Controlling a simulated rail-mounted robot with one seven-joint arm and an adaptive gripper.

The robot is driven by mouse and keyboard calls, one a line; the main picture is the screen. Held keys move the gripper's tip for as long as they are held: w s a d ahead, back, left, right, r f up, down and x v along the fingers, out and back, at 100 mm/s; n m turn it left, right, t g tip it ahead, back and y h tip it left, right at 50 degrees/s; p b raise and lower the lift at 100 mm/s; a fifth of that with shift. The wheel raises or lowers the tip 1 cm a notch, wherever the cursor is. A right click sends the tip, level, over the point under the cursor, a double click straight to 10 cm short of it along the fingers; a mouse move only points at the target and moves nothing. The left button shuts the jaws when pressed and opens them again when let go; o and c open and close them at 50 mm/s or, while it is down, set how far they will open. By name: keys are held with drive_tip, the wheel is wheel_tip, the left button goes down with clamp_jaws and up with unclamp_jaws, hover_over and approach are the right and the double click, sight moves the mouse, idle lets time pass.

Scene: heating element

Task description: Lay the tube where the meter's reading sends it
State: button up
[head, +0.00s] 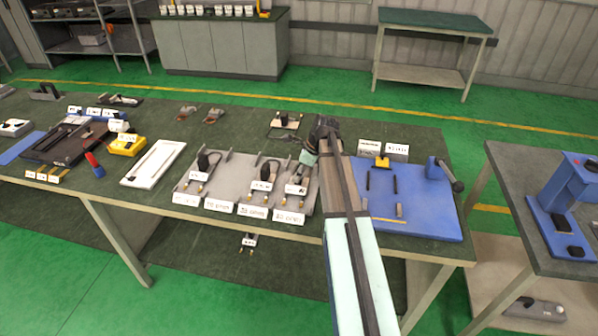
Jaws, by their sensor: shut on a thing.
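I cannot pick out the tube with certainty. A yellow device (127,144), possibly the meter, sits on the left half of the table; its reading is not legible.
A white tray (136,174) and a dark tray (42,143) lie at left. A blue board (428,222) with a clamp-like fixture lies right of my arm. A side table (493,188) carries a blue machine (562,205).

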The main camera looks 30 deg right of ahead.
drive_tip(key=o, duration=1.3)
drive_tip(key=shift+f, duration=0.1)
drive_tip(key=shift+o, duration=0.2)
drive_tip(key=b+v, duration=0.3)
drive_tip(key=v, duration=0.9)
drive_tip(key=shift+w+a, duration=0.1)
